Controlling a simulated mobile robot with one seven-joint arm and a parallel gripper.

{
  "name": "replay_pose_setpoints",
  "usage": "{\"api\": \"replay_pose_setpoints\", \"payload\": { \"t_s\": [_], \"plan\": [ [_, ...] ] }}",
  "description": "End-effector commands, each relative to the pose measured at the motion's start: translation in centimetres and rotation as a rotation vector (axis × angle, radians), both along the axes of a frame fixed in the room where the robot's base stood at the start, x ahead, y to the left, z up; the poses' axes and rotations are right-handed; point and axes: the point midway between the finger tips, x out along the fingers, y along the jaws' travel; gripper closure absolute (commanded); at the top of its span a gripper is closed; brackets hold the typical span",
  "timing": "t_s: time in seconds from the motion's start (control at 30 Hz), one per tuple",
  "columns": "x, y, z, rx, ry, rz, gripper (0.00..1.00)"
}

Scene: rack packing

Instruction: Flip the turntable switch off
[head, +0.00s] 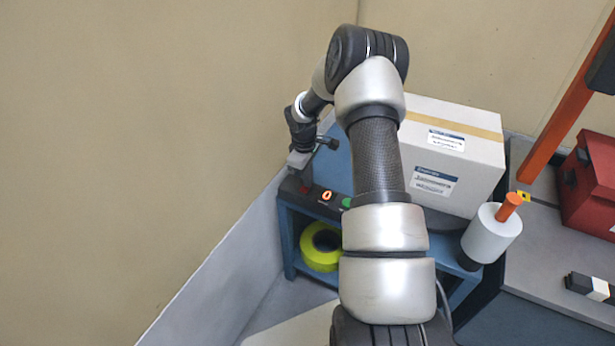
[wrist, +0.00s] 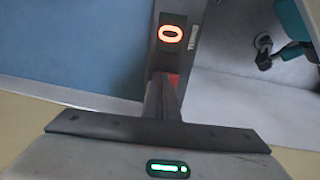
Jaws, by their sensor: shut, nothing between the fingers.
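The switch, lit orange with a ring-shaped mark, sits on a dark control strip and shows in the wrist view (wrist: 171,34) and in the head view (head: 326,195). A small label beside it is too blurred to read surely. A red glow shows by the fingertips. I cannot tell whether they touch the strip.
A green button (head: 346,202) is right of the lit switch, partly behind my arm. A large white carton (head: 455,150) stands on the blue bench (head: 288,240). A yellow-green roll (head: 321,246) lies below. A white cylinder (head: 490,238) stands right. A wall is close on the left.

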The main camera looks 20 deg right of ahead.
Motion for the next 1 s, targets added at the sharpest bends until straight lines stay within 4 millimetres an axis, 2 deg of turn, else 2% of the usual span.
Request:
{"api": "replay_pose_setpoints", "payload": {
  "t_s": [0.13,0.2,0.5,1.0],
  "plan": [
    [0.0,0.0,-0.2,0.0,0.0,0.0,1.0],
    [0.2,-0.2,-0.9,0.0,0.0,-0.002,1.0],
    [0.0,-0.1,-0.7,0.002,0.001,0.0,1.0],
    [-1.1,1.3,-0.6,0.004,0.007,0.0,1.0]
  ]
}}
